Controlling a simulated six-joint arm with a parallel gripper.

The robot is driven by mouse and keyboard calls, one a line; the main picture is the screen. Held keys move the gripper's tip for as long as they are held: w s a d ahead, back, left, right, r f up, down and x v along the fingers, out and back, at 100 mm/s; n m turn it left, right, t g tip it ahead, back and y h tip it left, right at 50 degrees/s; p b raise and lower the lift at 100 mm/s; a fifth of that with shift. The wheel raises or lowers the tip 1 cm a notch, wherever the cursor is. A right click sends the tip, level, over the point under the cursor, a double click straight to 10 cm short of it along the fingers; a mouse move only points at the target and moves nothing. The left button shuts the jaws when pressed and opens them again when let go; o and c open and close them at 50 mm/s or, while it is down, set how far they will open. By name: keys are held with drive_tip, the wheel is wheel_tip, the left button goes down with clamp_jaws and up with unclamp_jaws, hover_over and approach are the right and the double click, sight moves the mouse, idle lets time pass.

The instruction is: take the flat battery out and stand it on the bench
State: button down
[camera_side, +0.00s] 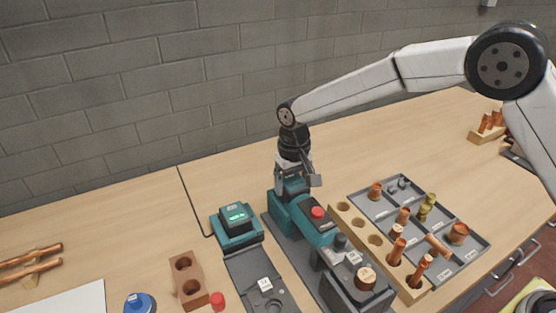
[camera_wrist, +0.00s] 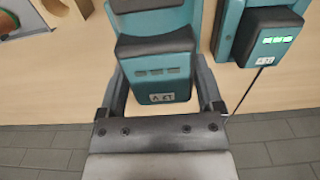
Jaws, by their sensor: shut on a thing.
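The teal and black pressing tool (camera_side: 318,232) lies on a dark cradle on the bench, with a red button on top. The flat battery (camera_wrist: 160,72) is at the tool's rear end; it is dark and teal with a white label and an unlit row of indicator windows. My gripper (camera_wrist: 161,82) is shut on it, one finger along each side. In the side view my gripper (camera_side: 296,182) points down at the tool's rear end and hides much of the battery. I cannot tell whether the battery is still seated in the tool.
A charger (camera_side: 236,238) with a green-lit battery (camera_wrist: 275,42) stands beside the tool. A dark tray (camera_side: 248,268) lies in front of it. A wooden block of fittings (camera_side: 375,240) and a grey parts tray (camera_side: 475,242) are right. The bench (camera_side: 130,235) behind and left is mostly clear.

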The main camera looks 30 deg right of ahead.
sight(298, 179)
wheel_tip(298, 179, up, 8)
drive_tip(key=shift+r, duration=0.2)
drive_tip(key=shift+d, duration=0.1)
idle(0.7)
drive_tip(key=shift+s+d+f, duration=0.2)
drive_tip(key=shift+d, duration=0.3)
drive_tip(key=s+d+f, duration=0.4)
drive_tip(key=s+d, duration=0.5)
drive_tip(key=d, duration=0.3)
drive_tip(key=shift+d, duration=0.25)
drive_tip(key=w+f, duration=0.2)
drive_tip(key=w, duration=0.2)
drive_tip(key=w+f, duration=0.3)
drive_tip(key=w, duration=0.1)
drive_tip(key=w+a+f, duration=0.1)
drive_tip(key=w+f, duration=0.2)
drive_tip(key=w, duration=0.1)
drive_tip(key=shift+w, duration=0.1)
drive_tip(key=shift+w+a+f, duration=0.1)
drive_tip(key=shift+w+f, duration=0.45)
drive_tip(key=shift+f, duration=0.1)
